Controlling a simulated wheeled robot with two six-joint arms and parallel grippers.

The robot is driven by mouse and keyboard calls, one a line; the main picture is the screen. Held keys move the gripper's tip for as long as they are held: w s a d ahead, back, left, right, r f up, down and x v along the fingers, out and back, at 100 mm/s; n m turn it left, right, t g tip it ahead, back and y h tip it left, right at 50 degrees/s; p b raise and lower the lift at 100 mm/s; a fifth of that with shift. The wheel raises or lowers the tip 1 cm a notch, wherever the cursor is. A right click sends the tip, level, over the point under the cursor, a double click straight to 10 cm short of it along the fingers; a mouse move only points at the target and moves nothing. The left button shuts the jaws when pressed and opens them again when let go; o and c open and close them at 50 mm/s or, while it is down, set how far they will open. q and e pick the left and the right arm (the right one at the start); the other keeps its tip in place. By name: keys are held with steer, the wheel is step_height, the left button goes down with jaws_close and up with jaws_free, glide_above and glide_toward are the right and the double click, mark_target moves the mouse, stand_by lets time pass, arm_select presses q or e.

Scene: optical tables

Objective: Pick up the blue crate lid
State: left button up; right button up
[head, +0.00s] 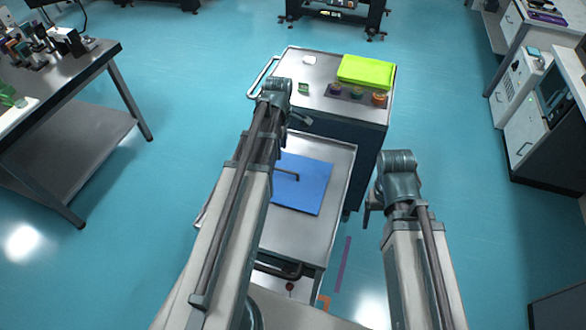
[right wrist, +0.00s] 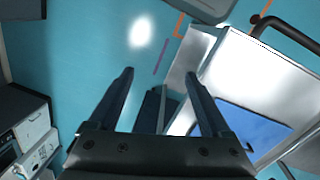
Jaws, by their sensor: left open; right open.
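The blue crate lid (head: 310,196) is a flat blue panel with a dark bar-like handle, lying on the low metal cart (head: 335,165). My left arm hides its left part in the head view. It also shows in the right wrist view (right wrist: 248,125), partly behind a finger. My left gripper (head: 300,118) is open beyond the lid's far edge, mostly hidden by its own wrist. My right gripper (head: 370,207) is open to the right of the cart; in the right wrist view its fingers (right wrist: 158,75) are apart with nothing between them. Neither gripper touches the lid.
A taller cart (head: 318,78) stands behind, carrying a yellow-green tray (head: 366,71), several small coloured items and a side rail. A workbench (head: 75,75) is at the left. White cabinets (head: 522,105) are at the right.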

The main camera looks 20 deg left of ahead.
mark_target(285, 171)
steer(key=shift+o, duration=1)
steer(key=shift+w+d+f, duration=0.1)
steer(key=shift+w+f, duration=0.05)
steer(key=shift+w, duration=0.15)
arm_select(q)
steer(key=f+b, duration=0.8)
steer(key=shift+w+d+f, duration=0.15)
steer(key=shift+w+f, duration=0.05)
steer(key=shift+w, duration=0.2)
steer(key=shift+f, duration=0.1)
arm_select(e)
step_height(285, 171, down, 8)
arm_select(q)
steer(key=shift+f+b, duration=0.1)
steer(key=shift+b, duration=0.3)
arm_select(e)
steer(key=shift+f, duration=0.2)
arm_select(q)
steer(key=f+b, duration=0.5)
steer(key=shift+w, duration=0.2)
arm_select(e)
step_height(285, 171, down, 5)
arm_select(q)
jaws_close()
